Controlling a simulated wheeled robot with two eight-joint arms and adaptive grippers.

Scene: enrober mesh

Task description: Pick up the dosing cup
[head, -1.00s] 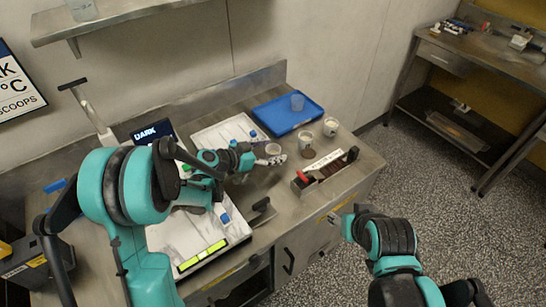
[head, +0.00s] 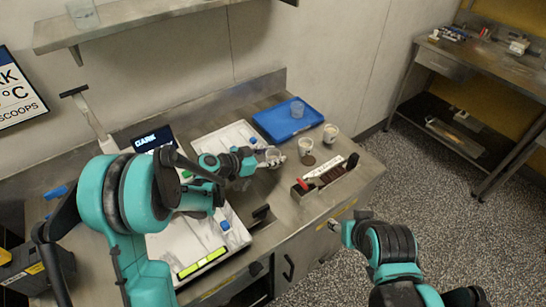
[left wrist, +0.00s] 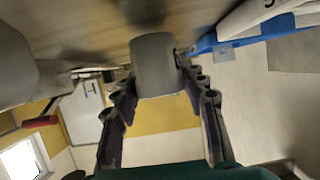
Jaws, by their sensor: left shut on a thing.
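The dosing cup (head: 272,156) is a small pale cup over the steel counter, at the fingertips of my left gripper (head: 275,160) in the head view. In the left wrist view it is a grey, round-sided cup (left wrist: 155,66) between the two fingers of the left gripper (left wrist: 163,85). The left gripper is shut on it. I cannot tell whether the cup's base touches the counter. My right gripper (head: 338,226) is in front of the counter at the lower right, away from the cup; its fingers are too small to read.
Two pale cups (head: 305,147) (head: 330,133) stand right of the held cup. A blue tray (head: 270,129) with a clear cup (head: 297,109) lies behind. A dark rack with a red end (head: 325,178) is at the front right. White boards (head: 205,140) lie to the left.

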